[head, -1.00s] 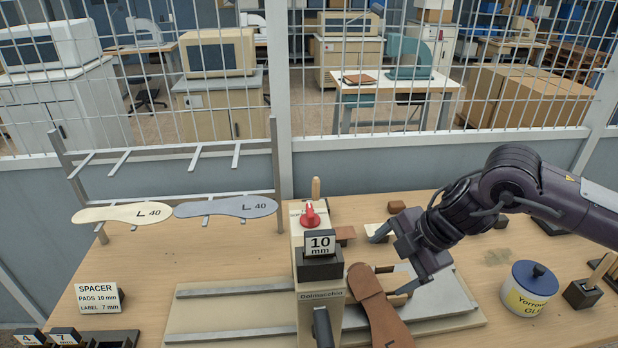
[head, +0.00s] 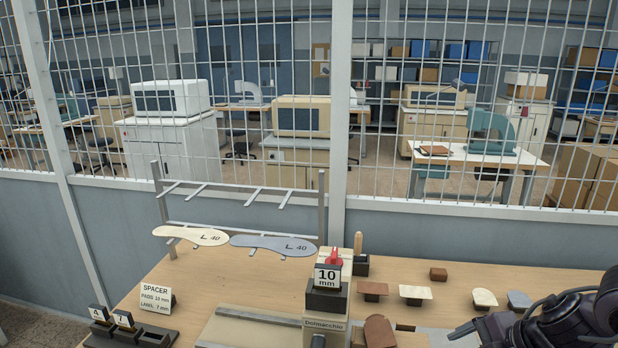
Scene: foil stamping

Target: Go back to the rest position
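My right arm shows at the bottom right of the head view, and its gripper (head: 462,332) is only partly in the frame, low beside the stamping machine. Its fingers are mostly cut off, so its opening is unclear. My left gripper is not in view. The foil stamping machine (head: 325,322) stands on the table with a 10 mm block (head: 328,279) and a red knob on top. A brown leather piece (head: 380,332) lies at the machine's right side, partly cut off by the frame edge, with no gripper visible on it.
A rack (head: 240,205) holds a cream insole (head: 190,235) and a grey insole (head: 273,244). A spacer sign (head: 157,298) and a spacer tray (head: 130,336) stand at left. A wire mesh fence rises behind the table.

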